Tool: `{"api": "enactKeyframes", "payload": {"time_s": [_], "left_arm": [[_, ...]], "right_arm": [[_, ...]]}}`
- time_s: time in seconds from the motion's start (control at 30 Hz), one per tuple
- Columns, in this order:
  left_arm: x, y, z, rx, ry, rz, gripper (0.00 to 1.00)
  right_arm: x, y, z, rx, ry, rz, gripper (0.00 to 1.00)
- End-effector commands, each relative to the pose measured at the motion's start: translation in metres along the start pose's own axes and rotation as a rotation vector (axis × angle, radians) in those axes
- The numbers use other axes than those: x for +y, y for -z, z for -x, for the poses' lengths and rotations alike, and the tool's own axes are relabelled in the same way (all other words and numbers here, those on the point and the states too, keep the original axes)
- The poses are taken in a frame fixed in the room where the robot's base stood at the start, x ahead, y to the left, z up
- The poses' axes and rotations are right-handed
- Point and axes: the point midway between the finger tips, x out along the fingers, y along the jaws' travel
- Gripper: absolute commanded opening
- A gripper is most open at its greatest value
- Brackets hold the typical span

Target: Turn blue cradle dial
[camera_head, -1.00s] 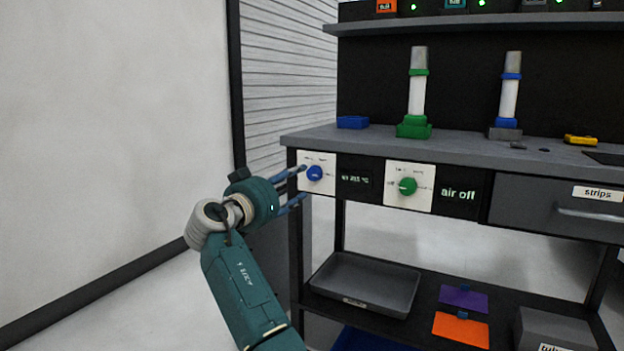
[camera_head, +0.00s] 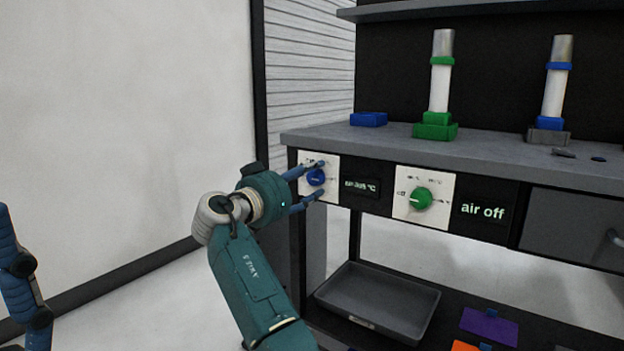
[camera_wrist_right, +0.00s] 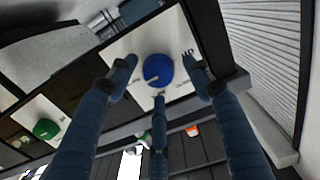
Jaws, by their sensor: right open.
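The blue dial (camera_head: 316,177) sits on a white plate (camera_head: 332,191) at the left end of the bench front. My right gripper (camera_head: 318,180) is at the dial, with blue fingers above and below it. A blue arm part of mine shows at the lower left; no left gripper tips show.
A green dial (camera_head: 421,198) is to the right, beside a display reading "air off" (camera_head: 483,210). On the bench (camera_head: 400,140) stand a green-based cylinder (camera_head: 438,90), a blue-ringed one (camera_head: 556,90) and a blue block (camera_head: 368,119). A grey tray (camera_head: 378,300) is below.

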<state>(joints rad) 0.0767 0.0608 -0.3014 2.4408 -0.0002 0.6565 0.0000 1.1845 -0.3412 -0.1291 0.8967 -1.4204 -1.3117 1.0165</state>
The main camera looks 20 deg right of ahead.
Motion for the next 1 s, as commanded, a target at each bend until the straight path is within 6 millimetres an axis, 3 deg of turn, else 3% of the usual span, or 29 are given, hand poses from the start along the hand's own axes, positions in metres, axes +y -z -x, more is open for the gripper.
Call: {"api": "enactKeyframes", "payload": {"time_s": [0.1, 0.3, 0.33, 0.67, 1.0], "left_arm": [[0.0, 0.001, 0.0, 0.002, 0.0, 0.0, 0.67], [0.0, 0.001, 0.0, 0.002, 0.001, -0.001, 0.67], [0.0, 0.001, 0.0, 0.002, 0.001, -0.001, 0.67], [-0.002, 0.002, -0.006, 0.004, 0.005, -0.001, 0.67], [-0.007, -0.009, 0.015, -0.136, 0.056, 0.016, 0.67]], "right_arm": [[0.0, 0.0, 0.0, 0.0, 0.0, 0.0, 0.49], [0.0, 0.001, 0.0, 0.001, 0.001, 0.0, 0.09], [0.0, 0.001, 0.0, 0.001, 0.001, 0.0, 0.06], [-0.001, 0.006, 0.0, 0.006, 0.003, 0.035, 0.06], [-0.002, 0.012, -0.001, 0.008, 0.002, 0.252, 0.06]]}}
